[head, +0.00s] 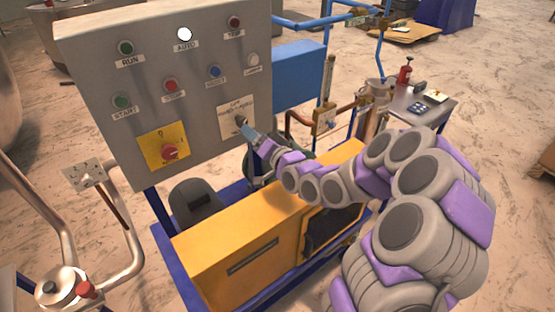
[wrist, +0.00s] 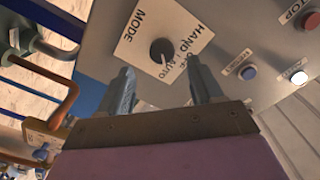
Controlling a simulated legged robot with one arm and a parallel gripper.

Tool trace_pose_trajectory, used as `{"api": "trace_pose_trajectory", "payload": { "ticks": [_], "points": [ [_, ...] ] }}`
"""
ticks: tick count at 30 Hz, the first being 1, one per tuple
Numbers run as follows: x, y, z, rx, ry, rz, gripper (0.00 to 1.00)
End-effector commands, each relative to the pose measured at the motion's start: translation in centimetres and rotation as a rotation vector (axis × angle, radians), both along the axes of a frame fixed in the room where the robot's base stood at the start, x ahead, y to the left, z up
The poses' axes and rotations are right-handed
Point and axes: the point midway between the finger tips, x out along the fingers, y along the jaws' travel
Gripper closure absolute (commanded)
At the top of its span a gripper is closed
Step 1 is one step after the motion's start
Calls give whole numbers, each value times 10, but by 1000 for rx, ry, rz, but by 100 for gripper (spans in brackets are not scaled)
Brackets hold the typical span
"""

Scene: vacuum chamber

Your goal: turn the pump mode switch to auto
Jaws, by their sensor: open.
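The pump mode switch (head: 240,120) is a dark round knob on a pale label plate, low on the right of the grey panel. In the wrist view the knob (wrist: 162,50) shows a thin pale pointer mark toward the bottom of the picture. The plate reads MODE, HAND and AUTO, partly blurred, so I cannot tell which position the mark indicates. My gripper (wrist: 162,85) is open and empty. Its two fingers lie either side of the knob in the picture, apart from it. In the head view my gripper (head: 250,132) is just in front of the plate.
The panel (head: 90,75) carries several lamps and buttons; the lamp labelled AUTO (head: 184,34) glows white. A yellow plate with a red knob (head: 169,151) is at lower left. An orange machine (head: 240,240) stands below my arm. Pipes (head: 325,110) and a small table (head: 425,105) are to the right.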

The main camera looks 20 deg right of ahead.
Motion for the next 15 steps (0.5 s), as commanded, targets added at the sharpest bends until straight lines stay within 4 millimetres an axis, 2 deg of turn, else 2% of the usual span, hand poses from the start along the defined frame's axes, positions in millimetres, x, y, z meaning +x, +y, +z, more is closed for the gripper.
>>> {"api": "trace_pose_trajectory", "payload": {
  "ticks": [3, 10, 15],
  "points": [
    [-20, -7, -3, 1, 0, -2, 35],
    [-47, -17, -3, 0, -5, -4, 35],
    [-51, -19, -4, 1, -6, -2, 35]
  ]
}}
